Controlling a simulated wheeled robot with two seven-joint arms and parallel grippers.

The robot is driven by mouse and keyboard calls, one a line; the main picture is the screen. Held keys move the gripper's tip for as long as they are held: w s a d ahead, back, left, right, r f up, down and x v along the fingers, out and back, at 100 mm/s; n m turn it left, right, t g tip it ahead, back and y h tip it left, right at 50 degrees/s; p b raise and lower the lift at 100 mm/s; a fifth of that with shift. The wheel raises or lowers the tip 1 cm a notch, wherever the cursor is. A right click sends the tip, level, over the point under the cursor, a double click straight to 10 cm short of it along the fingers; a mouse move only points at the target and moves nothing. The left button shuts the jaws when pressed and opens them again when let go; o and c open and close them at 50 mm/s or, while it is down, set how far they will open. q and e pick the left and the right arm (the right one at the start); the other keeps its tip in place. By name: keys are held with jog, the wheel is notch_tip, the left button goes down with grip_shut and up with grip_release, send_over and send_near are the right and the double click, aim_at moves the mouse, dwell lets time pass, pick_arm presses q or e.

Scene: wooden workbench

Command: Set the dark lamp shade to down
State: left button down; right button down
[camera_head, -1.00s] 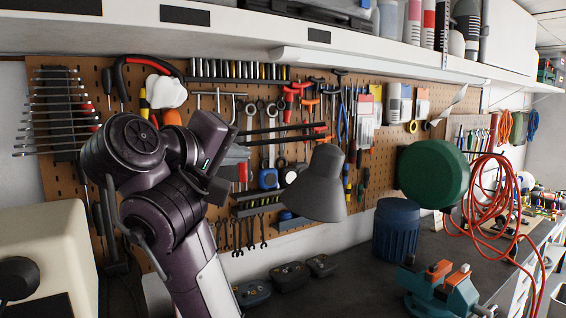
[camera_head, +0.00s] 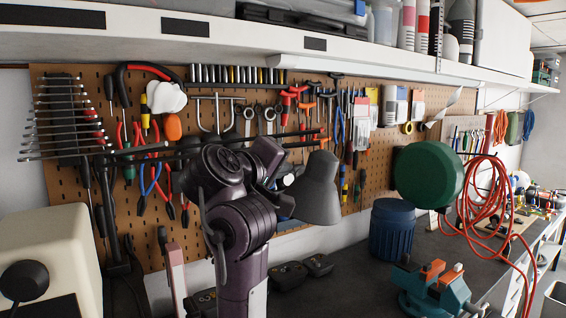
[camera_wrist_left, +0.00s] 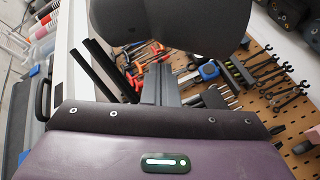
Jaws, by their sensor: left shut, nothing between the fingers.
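The dark lamp shade (camera_head: 318,190) is a grey cone, narrow end up and wide mouth facing down, in the middle of the head view. Its large grey surface also fills the top of the left wrist view (camera_wrist_left: 190,22). My left gripper (camera_head: 284,192) is just left of the shade, partly hidden by my own wrist. In the left wrist view its fingers (camera_wrist_left: 160,82) are together and empty, pointing toward the shade's lower edge. I cannot tell whether they touch it. My right gripper is not in view.
A teal vise (camera_head: 436,288) is on the bench front. A pegboard (camera_head: 150,225) of tools is behind. Bare bench (camera_head: 345,275) lies below the dark shade.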

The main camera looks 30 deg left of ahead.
aim_at(292, 190)
pick_arm(q)
jog(key=shift+d+f, duration=0.15)
jog(key=shift+f, duration=0.05)
jog(key=shift+w, duration=0.1)
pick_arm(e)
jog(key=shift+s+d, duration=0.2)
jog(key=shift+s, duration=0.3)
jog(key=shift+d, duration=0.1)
